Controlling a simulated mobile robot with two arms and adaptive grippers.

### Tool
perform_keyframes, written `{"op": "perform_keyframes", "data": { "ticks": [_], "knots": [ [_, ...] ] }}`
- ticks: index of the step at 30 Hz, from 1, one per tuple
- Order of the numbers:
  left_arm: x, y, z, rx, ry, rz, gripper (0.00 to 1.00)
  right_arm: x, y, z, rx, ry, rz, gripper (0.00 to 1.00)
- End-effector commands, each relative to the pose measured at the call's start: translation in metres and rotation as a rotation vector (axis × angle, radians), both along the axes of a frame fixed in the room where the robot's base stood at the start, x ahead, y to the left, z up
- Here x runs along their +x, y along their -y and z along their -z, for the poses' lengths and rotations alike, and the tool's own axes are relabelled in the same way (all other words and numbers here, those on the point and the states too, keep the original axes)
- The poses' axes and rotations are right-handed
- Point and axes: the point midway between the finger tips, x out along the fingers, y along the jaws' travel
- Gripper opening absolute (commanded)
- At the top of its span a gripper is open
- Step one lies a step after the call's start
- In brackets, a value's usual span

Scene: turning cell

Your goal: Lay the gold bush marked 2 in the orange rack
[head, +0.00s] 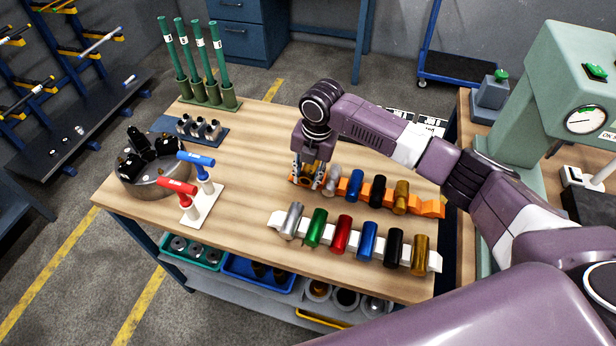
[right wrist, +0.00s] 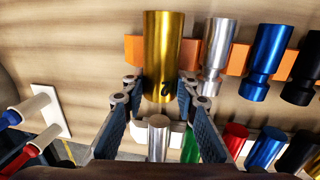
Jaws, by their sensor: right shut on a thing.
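The orange rack (head: 432,209) lies along the right part of the bench. It holds a silver, a blue, a black and a gold bush (head: 401,197). My right gripper (head: 309,173) is over the rack's left end, shut on another gold bush (right wrist: 163,50), which carries a dark mark resembling a 2. In the right wrist view the bush lies across the orange rack (right wrist: 238,59), left of the silver bush (right wrist: 217,50) and parallel to it. I cannot tell whether it touches the rack. The right gripper's fingers (right wrist: 160,92) sit either side of its near end.
In front, a white rack (head: 435,262) holds several coloured bushes, with a gold one (head: 421,255) at its right end. Red (head: 178,187) and blue (head: 196,159) handled tools, a dark chuck (head: 145,165) and green tubes (head: 201,62) stand left. The bench middle is clear.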

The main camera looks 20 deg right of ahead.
Motion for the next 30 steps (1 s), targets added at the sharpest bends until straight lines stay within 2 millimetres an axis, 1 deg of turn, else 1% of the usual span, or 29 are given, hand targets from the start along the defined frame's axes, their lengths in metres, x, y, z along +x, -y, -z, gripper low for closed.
{"op": "perform_keyframes", "data": {
  "ticks": [1, 29, 30],
  "knots": [
    [0.0000, 0.0002, 0.0031, 0.000, 0.000, 0.000, 0.00, -0.0119, -0.0015, 0.0200, -0.004, -0.031, -0.005, 0.00],
    [-0.0013, -0.0002, 0.0048, 0.001, -0.002, 0.001, 0.00, -0.0123, -0.0048, 0.0291, 0.002, -0.032, -0.008, 0.00],
    [-0.0014, -0.0002, 0.0049, 0.001, -0.002, 0.001, 0.00, -0.0123, -0.0050, 0.0291, 0.002, -0.032, -0.008, 0.29]
  ]
}}
